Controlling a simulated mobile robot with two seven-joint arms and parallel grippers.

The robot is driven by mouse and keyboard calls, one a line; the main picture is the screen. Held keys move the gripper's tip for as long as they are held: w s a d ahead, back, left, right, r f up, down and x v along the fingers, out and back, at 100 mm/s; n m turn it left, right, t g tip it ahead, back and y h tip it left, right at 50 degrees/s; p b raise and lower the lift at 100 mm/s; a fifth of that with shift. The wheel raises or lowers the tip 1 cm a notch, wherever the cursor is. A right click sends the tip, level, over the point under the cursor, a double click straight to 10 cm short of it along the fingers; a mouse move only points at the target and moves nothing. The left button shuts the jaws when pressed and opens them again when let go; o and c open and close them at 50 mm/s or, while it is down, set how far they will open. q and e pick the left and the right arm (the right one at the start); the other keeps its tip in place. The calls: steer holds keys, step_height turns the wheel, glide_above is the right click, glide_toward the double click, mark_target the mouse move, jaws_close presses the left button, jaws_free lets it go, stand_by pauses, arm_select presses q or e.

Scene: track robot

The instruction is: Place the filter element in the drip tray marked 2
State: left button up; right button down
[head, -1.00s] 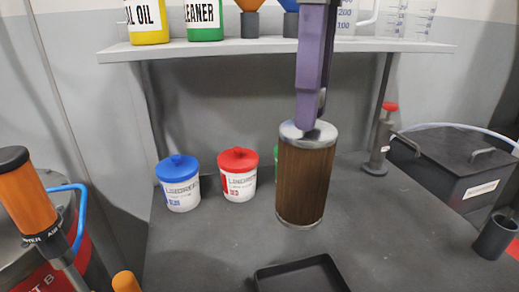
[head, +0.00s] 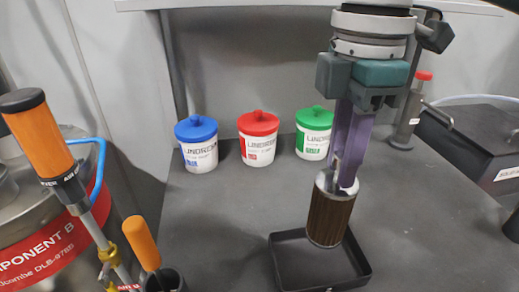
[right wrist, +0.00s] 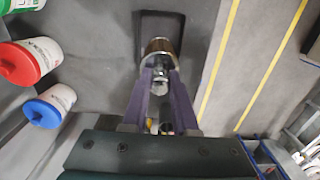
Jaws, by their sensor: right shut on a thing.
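The filter element (head: 331,218), a brown pleated cylinder with metal end caps, hangs roughly upright from my right gripper (head: 345,180). The purple fingers are shut on its top end. It is over the black drip tray (head: 292,262) on the bench and hides part of the tray's right side. I cannot tell whether its lower end touches the tray. No number on the tray is readable. In the right wrist view the filter element (right wrist: 159,46) is between the fingertips, with the tray (right wrist: 183,32) beyond it. My left gripper is not in view.
Blue-lidded (head: 197,143), red-lidded (head: 258,138) and green-lidded (head: 313,133) tubs stand behind the tray. A red-capped pump (head: 412,110) and a dark box (head: 470,140) are at the right. A drum (head: 40,225) and orange-handled tools (head: 142,243) are at the left.

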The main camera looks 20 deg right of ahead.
mark_target(332, 205)
step_height(332, 205, down, 8)
steer(key=shift+r+b, duration=0.1)
steer(key=shift+b, duration=0.2)
steer(key=c, duration=0.7)
jaws_free()
steer(key=shift+f, duration=0.2)
steer(key=shift+r, duration=0.1)
